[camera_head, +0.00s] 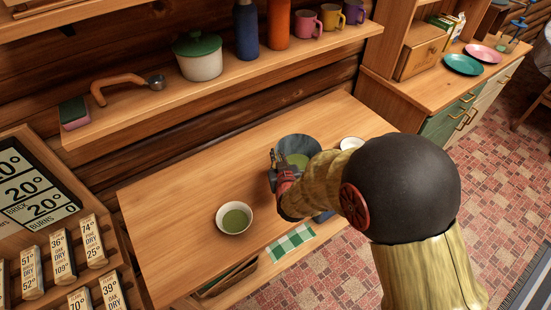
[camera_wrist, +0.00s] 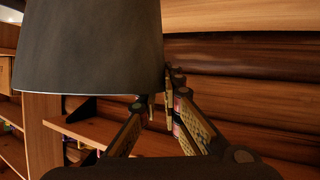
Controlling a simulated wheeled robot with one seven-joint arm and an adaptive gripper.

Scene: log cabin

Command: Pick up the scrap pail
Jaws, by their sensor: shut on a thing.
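The scrap pail (camera_head: 300,142) is dark grey, over the right part of the wooden table, with something green showing inside. My arm hides much of its near side. My gripper (camera_head: 274,170) is at the pail's left side, shut on its wall near the rim. In the wrist view, the pail (camera_wrist: 95,50) fills the upper left as a smooth dark tapered wall, with the fingers of my gripper (camera_wrist: 160,98) meeting at its edge. I cannot tell whether the pail's base touches the table.
A wall shelf (camera_head: 140,115) with a pot (camera_head: 198,60), bottles and mugs runs behind. The table's left part is clear.

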